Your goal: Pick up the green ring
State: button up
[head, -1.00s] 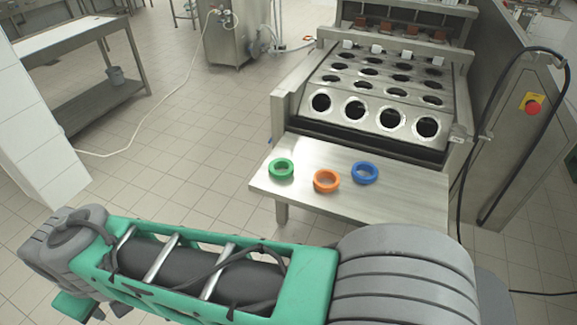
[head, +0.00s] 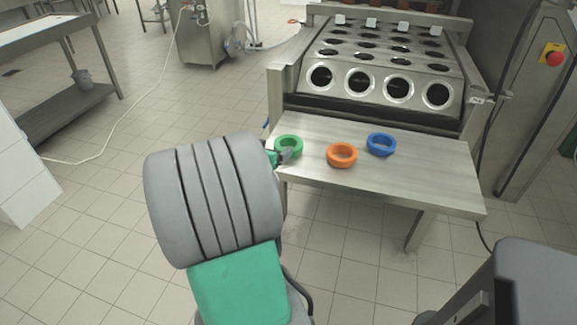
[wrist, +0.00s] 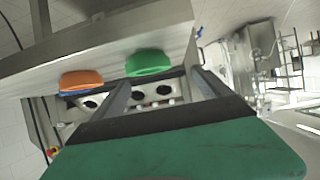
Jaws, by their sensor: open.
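The green ring (head: 290,143) lies at the left end of the metal table, nearest my arm. My gripper (head: 285,155) is at the near left side of this ring, partly hidden behind my arm's grey wrist section. In the wrist view the picture is turned over, and the green ring (wrist: 148,63) shows just past the tips of my two dark fingers. My gripper (wrist: 160,80) is open there, with nothing held between the fingers. I cannot tell whether a finger touches the ring.
An orange ring (head: 342,155) and a blue ring (head: 381,144) lie to the right on the same table (head: 430,185). The cup filler (head: 380,75) with round openings stands behind the table. The table's right part is clear.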

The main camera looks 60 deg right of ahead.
aim_at(292, 140)
jog(key=shift+o, duration=1.1)
jog(key=shift+m+g+h, duration=0.3)
jog(key=shift+m+h, duration=0.1)
jog(key=s+d, duration=0.2)
jog(key=d, duration=0.1)
jog(key=shift+s+d+f, duration=0.1)
jog(key=shift+d+f, duration=0.05)
jog(key=shift+f, duration=0.25)
jog(key=x, duration=0.6)
jog(key=shift+f, duration=0.3)
jog(key=shift+c, duration=0.2)
jog(key=c, duration=1.2)
jog(key=shift+c, duration=0.5)
jog(key=shift+w+r, duration=0.2)
jog(key=shift+w, duration=0.05)
